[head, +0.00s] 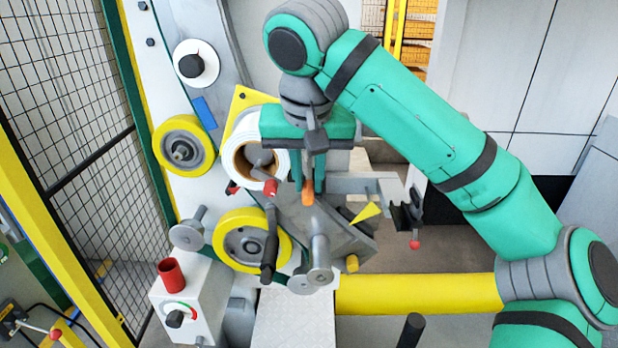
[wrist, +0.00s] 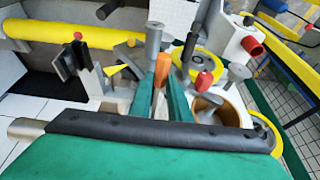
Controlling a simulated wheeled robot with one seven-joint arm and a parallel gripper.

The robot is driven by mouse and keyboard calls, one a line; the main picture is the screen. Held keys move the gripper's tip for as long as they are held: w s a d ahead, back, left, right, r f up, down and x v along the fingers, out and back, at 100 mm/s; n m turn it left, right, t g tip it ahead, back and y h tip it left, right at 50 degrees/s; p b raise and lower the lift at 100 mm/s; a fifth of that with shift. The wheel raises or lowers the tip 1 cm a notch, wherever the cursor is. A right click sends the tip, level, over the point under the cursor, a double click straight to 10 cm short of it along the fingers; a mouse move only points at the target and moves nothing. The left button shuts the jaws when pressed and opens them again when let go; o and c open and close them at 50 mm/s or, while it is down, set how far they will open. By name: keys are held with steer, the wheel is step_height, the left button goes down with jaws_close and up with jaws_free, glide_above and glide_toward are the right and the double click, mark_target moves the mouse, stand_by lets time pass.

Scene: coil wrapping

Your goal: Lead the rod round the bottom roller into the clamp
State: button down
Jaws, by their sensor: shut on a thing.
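My gripper (head: 308,187) is shut on a short orange rod (head: 308,194), which points down between the green fingers in the head view. In the wrist view the rod (wrist: 160,71) stands between the fingertips. The grey bottom roller (head: 311,272) is below the gripper in the head view, apart from the rod. The clamp (head: 403,215), with dark jaws and a red knob, is to the right of the gripper and a little lower. It shows on the left in the wrist view (wrist: 88,62). Any strip joined to the rod is not clearly visible.
A white roll (head: 240,158) on a yellow plate is left of the gripper. Yellow wheels (head: 183,146) (head: 222,240), a second grey roller (head: 187,232) and a dark handle (head: 268,258) stand nearby. A yellow beam (head: 420,294) runs below. Floor shows right of the clamp.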

steer(key=shift+w+d, duration=0.1)
steer(key=d, duration=0.4)
steer(key=shift+d, duration=0.25)
stand_by(0.6)
steer(key=shift+a, duration=0.15)
